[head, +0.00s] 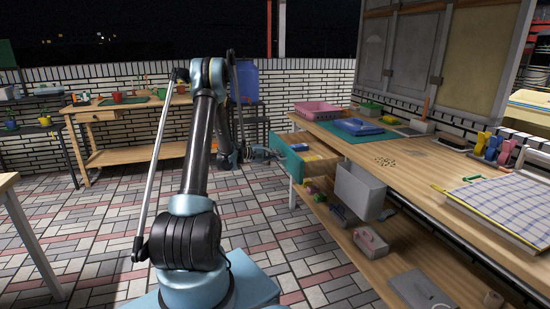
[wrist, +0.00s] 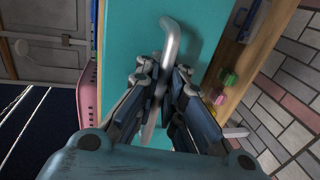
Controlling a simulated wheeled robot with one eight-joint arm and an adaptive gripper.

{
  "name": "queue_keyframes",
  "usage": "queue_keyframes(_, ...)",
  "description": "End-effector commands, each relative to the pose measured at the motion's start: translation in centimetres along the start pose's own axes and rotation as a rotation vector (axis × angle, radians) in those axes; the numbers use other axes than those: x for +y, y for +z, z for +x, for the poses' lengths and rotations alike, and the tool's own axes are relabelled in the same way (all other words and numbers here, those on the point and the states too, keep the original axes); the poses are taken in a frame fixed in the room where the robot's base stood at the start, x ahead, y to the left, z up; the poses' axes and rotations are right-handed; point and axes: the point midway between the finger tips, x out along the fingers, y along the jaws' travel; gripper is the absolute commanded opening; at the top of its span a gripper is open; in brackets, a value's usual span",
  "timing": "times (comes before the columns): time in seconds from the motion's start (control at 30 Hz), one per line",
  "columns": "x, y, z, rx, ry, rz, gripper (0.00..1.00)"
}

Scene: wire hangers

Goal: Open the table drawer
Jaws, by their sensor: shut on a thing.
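The wooden table (head: 425,168) runs along the right side of the head view. Its drawer has a teal front (wrist: 128,28), seen close up in the wrist view and small at the table's far left end in the head view (head: 290,163). The drawer seems to stand out from the table there, but how far is hard to tell. A bent grey metal handle (wrist: 172,38) is on the front. My gripper (wrist: 160,78) is shut on the handle, with a finger on each side. In the head view my gripper (head: 272,153) reaches the drawer front from the left.
A pink basket (head: 316,110) and a blue tray (head: 358,127) lie on the tabletop. A lower shelf (head: 345,240) holds small boxes below the drawer. A grey bin (head: 360,191) hangs at the table's front edge.

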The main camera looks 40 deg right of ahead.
Motion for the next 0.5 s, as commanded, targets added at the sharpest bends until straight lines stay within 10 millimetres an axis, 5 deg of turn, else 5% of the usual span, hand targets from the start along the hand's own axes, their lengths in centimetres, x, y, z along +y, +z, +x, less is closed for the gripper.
queue_keyframes(0.27,0.03,0.01,0.18,-0.002,0.000,0.000,0.00)
queue_keyframes(0.33,0.04,0.00,0.20,-0.001,0.000,0.000,0.17)
queue_keyframes(0.5,0.06,0.01,0.22,-0.001,0.000,0.000,0.17)
